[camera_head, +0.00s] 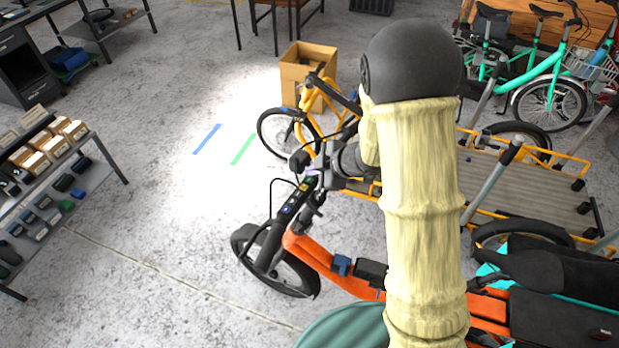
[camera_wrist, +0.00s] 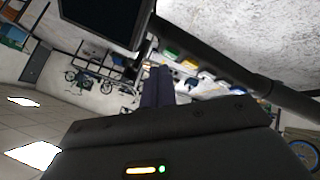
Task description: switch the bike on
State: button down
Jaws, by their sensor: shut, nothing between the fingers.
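The orange bike (camera_head: 318,256) stands on the floor in the lower middle of the head view, its front wheel to the left. Its dark handlebar (camera_head: 290,206) carries small controls with a yellow and a green mark (camera_head: 304,186). My gripper (camera_head: 313,173) is at the handlebar's upper end, shut and empty; whether it touches the controls I cannot tell. In the wrist view my shut fingers (camera_wrist: 157,86) point away from the camera. A dark flat screen-like part (camera_wrist: 108,18) and a dark bar (camera_wrist: 225,62) lie close to them. My arm covers part of the bike.
A yellow bike (camera_head: 312,128) with a flat cargo bed (camera_head: 530,190) stands just behind. A cardboard box (camera_head: 300,75), teal bikes (camera_head: 545,75) and a shelf of parts (camera_head: 75,175) stand around. The floor (camera_head: 170,225) at left is clear.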

jog(key=shift+f, duration=0.1)
jog(key=shift+f+b, duration=0.3)
jog(key=shift+f, duration=0.2)
dwell(0.6)
jog(key=shift+r+p, duration=0.55)
jog(key=shift+r, duration=0.05)
notch_tip(320, 180, up, 6)
jog(key=p, duration=0.6)
jog(key=shift+w+d, duration=0.1)
jog(key=shift+w, duration=0.05)
dwell(0.3)
